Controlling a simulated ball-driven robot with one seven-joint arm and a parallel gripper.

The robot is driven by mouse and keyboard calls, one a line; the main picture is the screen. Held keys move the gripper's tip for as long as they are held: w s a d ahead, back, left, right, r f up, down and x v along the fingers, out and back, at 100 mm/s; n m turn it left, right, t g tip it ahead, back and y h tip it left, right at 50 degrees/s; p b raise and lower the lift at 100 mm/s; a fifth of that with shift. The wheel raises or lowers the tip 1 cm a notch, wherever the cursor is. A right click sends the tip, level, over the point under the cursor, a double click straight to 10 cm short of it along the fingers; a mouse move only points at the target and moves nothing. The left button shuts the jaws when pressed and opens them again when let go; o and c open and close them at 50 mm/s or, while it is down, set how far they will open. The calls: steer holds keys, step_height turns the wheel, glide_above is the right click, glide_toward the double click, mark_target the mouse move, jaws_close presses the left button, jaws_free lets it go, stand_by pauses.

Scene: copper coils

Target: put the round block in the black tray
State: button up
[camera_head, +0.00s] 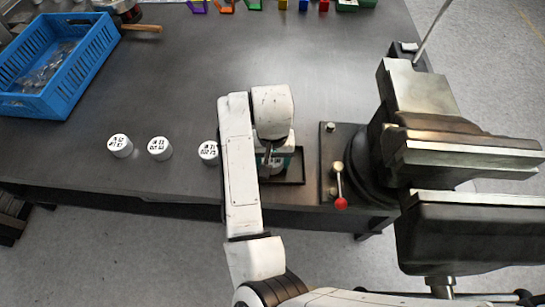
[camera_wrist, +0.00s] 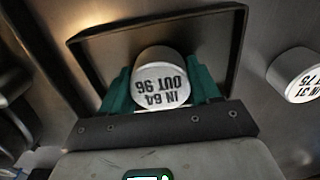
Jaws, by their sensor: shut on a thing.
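My gripper (camera_head: 273,163) is over the black tray (camera_head: 302,168) in the head view, with the arm hiding most of it. In the wrist view, the green fingers of my gripper (camera_wrist: 160,92) are shut on a white round block (camera_wrist: 160,86) marked "IN 64 OUT 96", one finger on each side. The block appears inside the outline of the black tray (camera_wrist: 238,60). I cannot tell whether it touches the tray floor. The held block is hidden in the head view.
Three white round blocks stand left of the arm: one at far left (camera_head: 120,146), one in the middle (camera_head: 159,149), one partly behind the arm (camera_head: 208,152). A large vise (camera_head: 430,150) is to the right. A blue crate (camera_head: 60,65) is at upper left.

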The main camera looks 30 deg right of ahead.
steer(key=o, duration=1.1)
steer(key=shift+c, duration=0.2)
steer(key=shift+r+p, duration=3.4)
steer(key=shift+r, duration=0.15)
